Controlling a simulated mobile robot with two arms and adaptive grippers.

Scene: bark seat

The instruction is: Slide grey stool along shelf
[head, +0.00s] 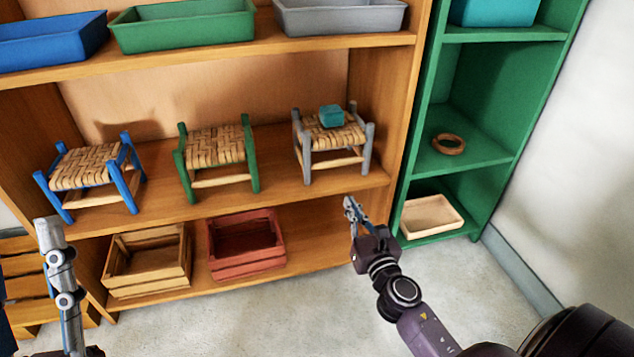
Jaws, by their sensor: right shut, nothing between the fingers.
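The grey stool (369,150) stands upright at the right end of the middle wooden shelf (275,190). It has a woven seat, and a teal block (331,116) rests on that seat. My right gripper (350,204) is shut and empty. In the picture it shows just below the stool, over the shelf's front edge, and I see no contact with the stool. Part of my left gripper (48,235) shows at the lower left, below the blue stool; its jaw opening cannot be made out.
A green stool (254,160) and a blue stool (42,185) share the shelf to the left, with bare board between green and grey. Two crates (148,290) (248,268) sit below. A green shelf unit (490,168) holding a ring (448,150) adjoins at right.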

